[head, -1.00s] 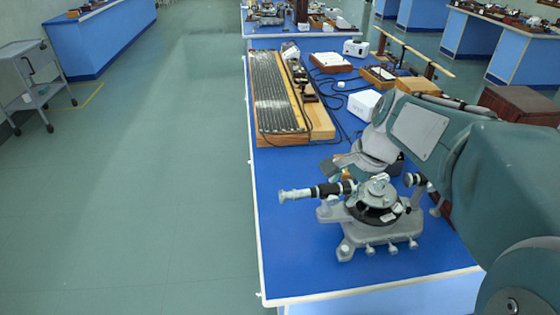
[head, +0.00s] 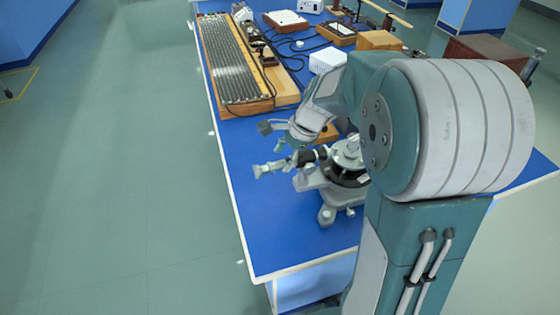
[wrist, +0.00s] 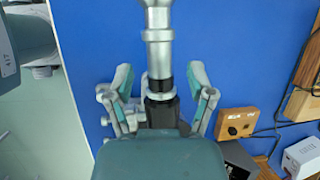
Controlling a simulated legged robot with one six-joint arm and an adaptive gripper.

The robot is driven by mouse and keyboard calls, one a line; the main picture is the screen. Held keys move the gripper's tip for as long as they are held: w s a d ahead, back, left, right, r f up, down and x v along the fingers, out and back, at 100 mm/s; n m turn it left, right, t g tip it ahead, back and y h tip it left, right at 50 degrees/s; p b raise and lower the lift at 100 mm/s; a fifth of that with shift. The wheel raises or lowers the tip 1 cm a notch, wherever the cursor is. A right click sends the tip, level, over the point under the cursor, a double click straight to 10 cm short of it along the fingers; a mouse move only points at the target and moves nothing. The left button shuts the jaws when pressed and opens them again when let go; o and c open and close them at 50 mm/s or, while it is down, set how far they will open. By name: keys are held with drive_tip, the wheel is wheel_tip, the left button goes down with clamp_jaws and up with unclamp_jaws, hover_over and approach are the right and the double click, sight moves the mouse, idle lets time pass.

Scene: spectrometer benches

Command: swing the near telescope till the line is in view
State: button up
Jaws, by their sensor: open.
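The spectrometer (head: 345,178) stands on the near end of the blue bench, partly hidden behind my arm. Its near telescope (head: 285,162), a silver and black tube, points left toward the bench's long edge. My gripper (head: 274,138) is above and close to this telescope. In the wrist view my gripper (wrist: 160,78) is open, one finger on each side of the telescope tube (wrist: 158,48), with a gap on both sides. I cannot tell how deep the tube sits between the fingers. The spectrometer's far side is hidden.
The blue bench (head: 265,225) is bare at its near left corner. A long ribbed board (head: 232,65) and a white box (head: 327,60) lie behind the spectrometer. A wooden socket block (wrist: 236,122) and cables are right of my gripper in the wrist view. Open floor lies left.

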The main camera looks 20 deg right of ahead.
drive_tip(key=shift+x, duration=1.05)
drive_tip(key=shift+c, duration=0.6)
clamp_jaws()
drive_tip(key=shift+s+d, duration=0.1)
drive_tip(key=shift+s, duration=0.4)
drive_tip(key=s+d+n+g, duration=0.1)
drive_tip(key=s+d+n, duration=0.1)
drive_tip(key=s, duration=0.3)
drive_tip(key=s+d+n+g, duration=0.1)
drive_tip(key=s+d+n, duration=0.1)
drive_tip(key=s+n, duration=0.3)
drive_tip(key=shift+s+d+g, duration=0.25)
drive_tip(key=shift+s+g, duration=0.15)
drive_tip(key=shift+s, duration=0.15)
